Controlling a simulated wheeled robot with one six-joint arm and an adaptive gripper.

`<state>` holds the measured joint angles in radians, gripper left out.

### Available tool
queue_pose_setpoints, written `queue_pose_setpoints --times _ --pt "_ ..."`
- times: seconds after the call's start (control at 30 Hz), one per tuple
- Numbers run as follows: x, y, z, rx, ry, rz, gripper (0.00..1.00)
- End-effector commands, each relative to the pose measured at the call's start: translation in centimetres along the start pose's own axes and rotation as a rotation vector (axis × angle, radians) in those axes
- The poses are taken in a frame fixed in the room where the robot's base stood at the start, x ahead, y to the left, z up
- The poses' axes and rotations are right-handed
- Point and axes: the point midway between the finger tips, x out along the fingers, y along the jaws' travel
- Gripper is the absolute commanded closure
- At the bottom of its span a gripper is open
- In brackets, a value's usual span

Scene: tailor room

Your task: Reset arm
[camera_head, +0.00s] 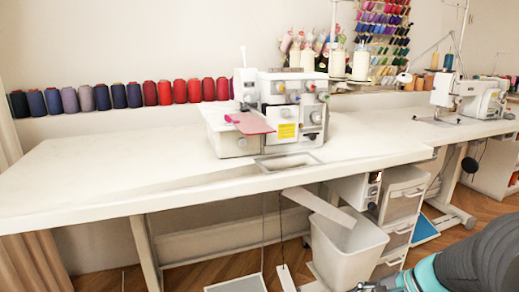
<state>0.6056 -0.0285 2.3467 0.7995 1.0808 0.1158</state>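My arm (485,258), dark grey with a teal band, enters at the lower right of the head view. It reaches left and down toward the bottom edge, in front of the table. My gripper (374,287) shows only as a small dark metallic part at the bottom edge, below the white bin. The picture edge cuts it off, so its fingertips and anything between them are hidden.
A long white table (100,180) carries a white overlock machine (285,115) with pink cloth (250,123). A sewing machine (470,95) stands at right. A white bin (345,250) and drawers (403,200) stand below. Thread spools (120,95) line the wall. The table's left part is bare.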

Motion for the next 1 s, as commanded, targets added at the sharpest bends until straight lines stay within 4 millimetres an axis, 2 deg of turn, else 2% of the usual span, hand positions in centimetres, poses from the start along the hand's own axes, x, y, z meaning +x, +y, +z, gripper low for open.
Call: queue_pose_setpoints --times 0.03,0.23,0.5,0.6,0.8,1.0 --pt "-0.6 0.7 1.4 -0.111 0.041 0.069 0.48" --pt "-3.1 3.4 4.3 -0.531 0.200 0.320 0.48" --pt "-7.4 3.5 8.2 -0.995 0.400 0.507 0.48" --pt "-8.7 3.1 10.2 -1.118 0.453 0.519 0.48" --pt "-9.9 1.8 14.5 -1.270 0.501 0.448 0.48" --pt "-9.8 1.4 15.7 -1.316 0.495 0.430 0.48"
